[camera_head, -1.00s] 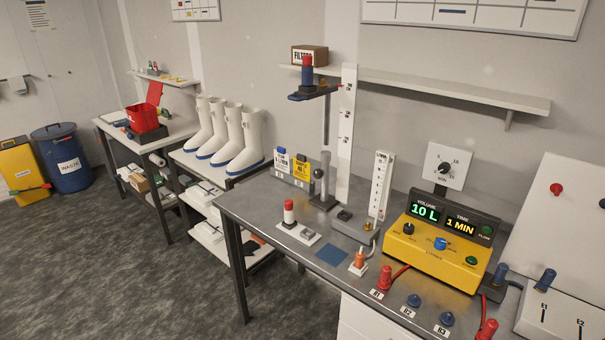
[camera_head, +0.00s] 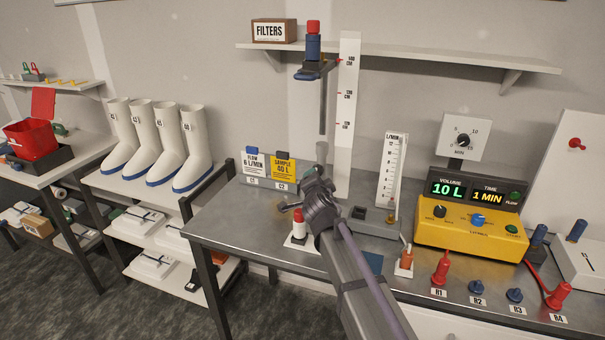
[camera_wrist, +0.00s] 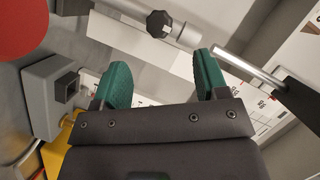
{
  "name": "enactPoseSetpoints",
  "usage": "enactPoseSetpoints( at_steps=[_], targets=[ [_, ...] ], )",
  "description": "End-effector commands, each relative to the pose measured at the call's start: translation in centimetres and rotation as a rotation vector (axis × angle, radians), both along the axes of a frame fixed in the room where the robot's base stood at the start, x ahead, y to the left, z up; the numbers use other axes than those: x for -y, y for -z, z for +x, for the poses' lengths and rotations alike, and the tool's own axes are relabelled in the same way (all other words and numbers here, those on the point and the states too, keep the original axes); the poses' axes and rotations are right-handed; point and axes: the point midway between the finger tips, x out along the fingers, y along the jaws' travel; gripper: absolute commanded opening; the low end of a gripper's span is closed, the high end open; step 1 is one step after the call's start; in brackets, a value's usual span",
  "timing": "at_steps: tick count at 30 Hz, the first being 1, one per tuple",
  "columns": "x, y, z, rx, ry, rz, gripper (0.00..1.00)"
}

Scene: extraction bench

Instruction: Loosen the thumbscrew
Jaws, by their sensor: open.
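The thumbscrew (camera_wrist: 157,23) is a black lobed knob in the wrist view, on the side of a pale sleeve (camera_wrist: 183,36) from which a thinner metal rod (camera_wrist: 245,67) runs. My gripper (camera_wrist: 162,76) has two green fingers, spread apart and empty. The knob appears beyond the fingertips, towards the top of the picture, and I see no contact. In the head view the upright rod (camera_head: 323,105) rises behind my gripper and carries a dark holder (camera_head: 310,71) with a red and blue piece. There my arm covers the lower stand, and the thumbscrew cannot be made out.
A red-capped white cylinder (camera_head: 299,228) stands left of my arm. A grey block (camera_head: 372,223) with a tall flow scale (camera_head: 388,170) and a yellow control box (camera_head: 470,240) stand to the right. Two cards (camera_head: 268,167) stand behind left. A shelf (camera_head: 430,58) runs above.

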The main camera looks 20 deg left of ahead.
Motion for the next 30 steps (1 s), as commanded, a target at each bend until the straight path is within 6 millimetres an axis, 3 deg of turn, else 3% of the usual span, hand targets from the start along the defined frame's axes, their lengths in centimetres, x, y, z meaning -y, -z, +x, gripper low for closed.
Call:
enactPoseSetpoints(
  at_steps=[5, 17, 26, 30],
  targets=[
    [-0.7, 0.5, 1.6, -0.001, 0.002, -0.001, 0.67],
    [-3.9, 2.3, 9.2, -0.001, 0.002, -0.002, 0.67],
    [-4.1, 2.3, 9.7, -0.001, 0.002, -0.002, 0.67],
    [-4.1, 2.3, 9.7, -0.001, 0.002, -0.002, 0.54]
  ],
)
